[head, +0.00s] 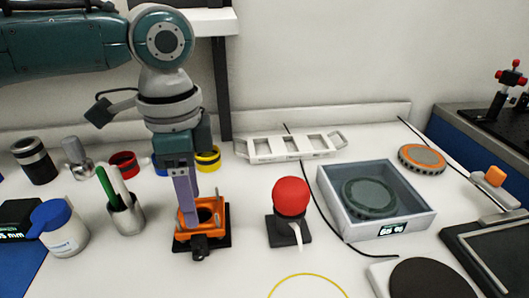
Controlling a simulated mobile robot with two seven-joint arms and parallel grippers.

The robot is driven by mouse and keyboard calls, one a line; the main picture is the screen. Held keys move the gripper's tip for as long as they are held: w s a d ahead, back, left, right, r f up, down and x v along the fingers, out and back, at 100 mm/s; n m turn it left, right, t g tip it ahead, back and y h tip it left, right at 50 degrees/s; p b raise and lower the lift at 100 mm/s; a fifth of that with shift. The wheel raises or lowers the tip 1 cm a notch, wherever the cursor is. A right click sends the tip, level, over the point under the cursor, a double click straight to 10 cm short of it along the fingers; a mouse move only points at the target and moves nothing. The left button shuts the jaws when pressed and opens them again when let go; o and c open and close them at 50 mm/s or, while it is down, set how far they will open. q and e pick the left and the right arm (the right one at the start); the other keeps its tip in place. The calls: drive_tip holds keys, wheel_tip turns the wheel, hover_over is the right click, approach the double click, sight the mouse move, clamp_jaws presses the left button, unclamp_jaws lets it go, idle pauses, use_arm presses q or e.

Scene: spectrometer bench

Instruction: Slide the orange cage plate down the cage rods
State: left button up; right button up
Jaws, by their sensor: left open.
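The orange cage plate (186,234) is low over a black square base (224,240), left of the middle in the head view. It has a round opening. The cage rods are small and partly hidden, so I cannot tell how far down them the plate sits. My left gripper (187,214) comes down from above with its purple-grey fingers at the plate's left side. It is open, and I cannot tell if a finger touches the plate. The gripper hides part of the plate's back left. My right gripper is not in view.
A red ball on a black base (291,199) stands right of the plate. A grey open box (405,220) holds a dark round part. A pen cup (125,218) and a blue-lidded jar (62,236) stand left. A white slotted rack (288,147) lies behind. The bench before the plate is clear.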

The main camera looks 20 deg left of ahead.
sight(199, 228)
use_arm(q)
wheel_tip(199, 228, up, 6)
drive_tip(key=shift+d, duration=0.1)
idle(0.5)
